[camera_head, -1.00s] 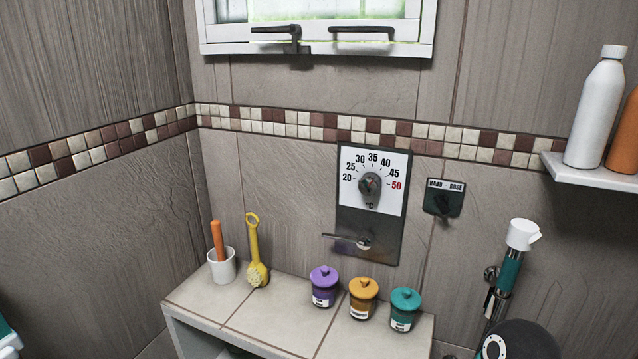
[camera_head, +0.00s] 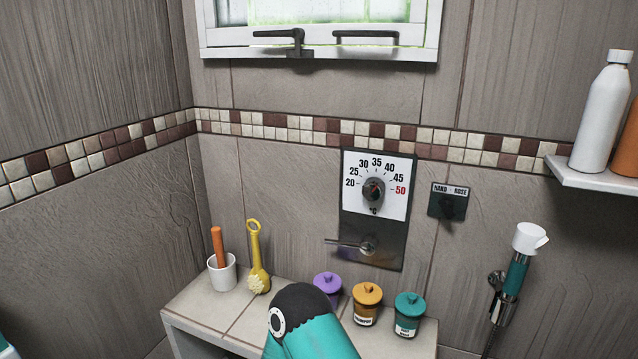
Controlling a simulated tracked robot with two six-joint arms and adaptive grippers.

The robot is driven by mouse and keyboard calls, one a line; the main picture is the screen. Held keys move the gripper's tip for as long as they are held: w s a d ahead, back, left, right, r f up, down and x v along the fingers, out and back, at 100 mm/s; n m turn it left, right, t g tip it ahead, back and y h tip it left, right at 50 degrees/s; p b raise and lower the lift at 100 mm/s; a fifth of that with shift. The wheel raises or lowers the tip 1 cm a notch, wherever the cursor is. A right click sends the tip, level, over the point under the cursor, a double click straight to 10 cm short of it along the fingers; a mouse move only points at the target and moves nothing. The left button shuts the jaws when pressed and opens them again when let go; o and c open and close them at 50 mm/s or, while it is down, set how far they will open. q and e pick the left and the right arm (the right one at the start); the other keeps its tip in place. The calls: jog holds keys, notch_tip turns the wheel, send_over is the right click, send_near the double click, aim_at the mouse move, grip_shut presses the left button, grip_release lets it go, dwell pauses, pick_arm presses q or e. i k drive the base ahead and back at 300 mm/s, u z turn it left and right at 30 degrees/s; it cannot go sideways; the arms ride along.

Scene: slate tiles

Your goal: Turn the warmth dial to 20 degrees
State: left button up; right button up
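The warmth dial is a round dark grey knob (camera_head: 374,191) on a white scale plate (camera_head: 358,208) marked from 20 at the left to a red 50 at the right. The plate sits on a dark wall panel (camera_head: 385,255) with a chrome lever (camera_head: 350,243) below the dial. A small reddish mark shows on the knob, but I cannot tell which number it points to. Nothing touches the dial. Neither of my grippers is in view. A teal and black link of my own arm shows at the bottom centre, in front of the ledge and below the dial.
A tiled ledge (camera_head: 190,302) holds a white cup (camera_head: 222,274), a yellow brush (camera_head: 257,260), and purple, orange (camera_head: 366,304) and teal (camera_head: 408,314) jars. A hand/hose switch (camera_head: 447,201) and hand shower (camera_head: 516,274) are at right. A shelf (camera_head: 596,176) with bottles juts out.

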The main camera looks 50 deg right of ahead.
aim_at(373, 189)
jog(key=z, duration=0.6)
jog(key=k, duration=0.4)
jog(key=z, duration=0.65)
